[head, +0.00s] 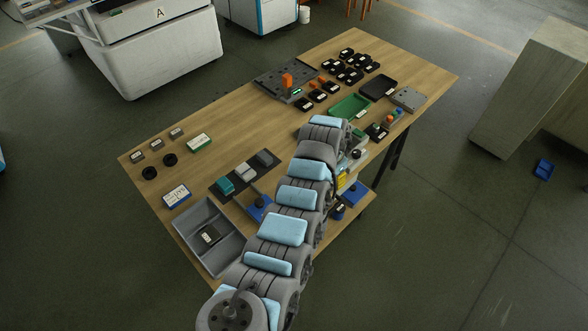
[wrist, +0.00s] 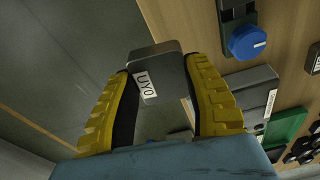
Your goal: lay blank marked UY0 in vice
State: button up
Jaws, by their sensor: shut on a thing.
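The blank marked UY0 (wrist: 165,66) is a grey block with a white label, seen in the wrist view. My gripper (wrist: 160,76) has yellow-backed, dark-padded fingers and is shut on it, one finger at each side. The label faces the camera and reads clearly. The blank appears close to the table's edge, with bare floor behind it at the left of the wrist view. In the head view my arm covers much of the table's near right side, and the blank is not clearly seen. I cannot tell for sure which fixture is the vice.
A blue round knob (wrist: 247,42) is right of the blank. The wooden table (head: 215,120) carries a grey bin (head: 188,222), a green tray (head: 349,106), a dark tray (head: 378,87), a grey plate with an orange part (head: 286,80) and several black pieces.

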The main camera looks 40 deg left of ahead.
jog(key=shift+n, duration=0.6)
jog(key=s+a, duration=0.1)
jog(key=a, duration=0.2)
jog(key=s+a, duration=0.2)
jog(key=a, duration=0.2)
jog(key=s+a, duration=0.2)
jog(key=a, duration=0.2)
jog(key=shift+s+f, duration=0.25)
jog(key=shift+f+b, duration=1.85)
jog(key=shift+f, duration=0.35)
jog(key=shift+p, duration=0.45)
jog(key=shift+f+b, duration=0.55)
jog(key=shift+f, duration=0.15)
dwell(0.5)
jog(key=o, duration=1.7)
jog(key=shift+c, duration=0.2)
jog(key=shift+a, duration=0.1)
jog(key=shift+r, duration=0.15)
jog(key=shift+r+p, duration=2.85)
jog(key=shift+r, duration=0.5)
